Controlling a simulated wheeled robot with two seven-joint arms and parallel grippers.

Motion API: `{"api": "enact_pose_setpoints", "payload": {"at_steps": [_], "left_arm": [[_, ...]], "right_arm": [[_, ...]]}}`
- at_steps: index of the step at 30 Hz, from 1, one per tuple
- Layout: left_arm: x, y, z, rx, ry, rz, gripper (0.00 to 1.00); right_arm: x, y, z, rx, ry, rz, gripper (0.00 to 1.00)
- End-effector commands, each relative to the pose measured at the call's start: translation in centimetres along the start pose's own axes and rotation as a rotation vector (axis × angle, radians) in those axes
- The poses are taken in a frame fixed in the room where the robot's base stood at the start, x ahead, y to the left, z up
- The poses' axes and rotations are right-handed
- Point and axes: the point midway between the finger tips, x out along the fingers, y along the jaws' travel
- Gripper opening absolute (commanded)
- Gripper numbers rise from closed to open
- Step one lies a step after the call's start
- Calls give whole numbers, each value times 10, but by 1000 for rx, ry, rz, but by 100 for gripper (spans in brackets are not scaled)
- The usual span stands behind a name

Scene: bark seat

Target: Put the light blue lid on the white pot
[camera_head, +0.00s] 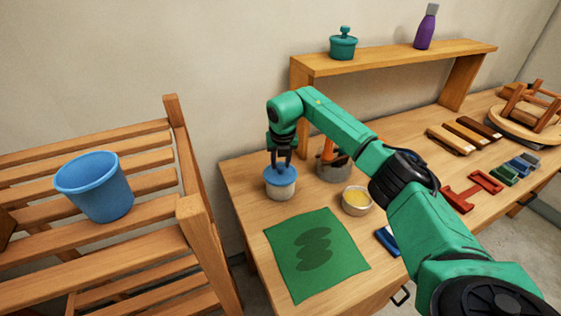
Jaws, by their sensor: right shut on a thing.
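The white pot (281,191) stands on the wooden table near its left back edge. The light blue lid (282,175) is at the pot's top, level and covering its mouth; I cannot tell whether it is fully seated. My right gripper (281,166) points down from above, its dark fingers shut on the top of the lid. The lid's grip point is partly hidden by the fingers. My left gripper is not in view.
A green cloth (345,257) lies in front of the pot. A bowl with yellow contents (356,200) and a grey container (329,172) stand to the right. A shelf (400,62) rises behind. A blue bucket (97,196) sits on the slatted bench at left.

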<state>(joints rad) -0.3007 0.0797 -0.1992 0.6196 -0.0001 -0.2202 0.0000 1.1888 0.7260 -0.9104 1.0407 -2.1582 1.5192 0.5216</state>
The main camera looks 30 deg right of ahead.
Motion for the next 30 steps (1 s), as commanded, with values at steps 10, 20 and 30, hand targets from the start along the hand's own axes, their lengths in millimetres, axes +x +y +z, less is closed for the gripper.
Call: {"api": "enact_pose_setpoints", "payload": {"at_steps": [10, 20, 30], "left_arm": [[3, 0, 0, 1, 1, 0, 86], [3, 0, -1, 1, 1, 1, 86], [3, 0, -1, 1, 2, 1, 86]], "right_arm": [[5, 0, -1, 1, 0, 0, 71], [5, 0, -1, 0, 0, 0, 100], [5, 0, -1, 0, 0, 0, 100]]}}
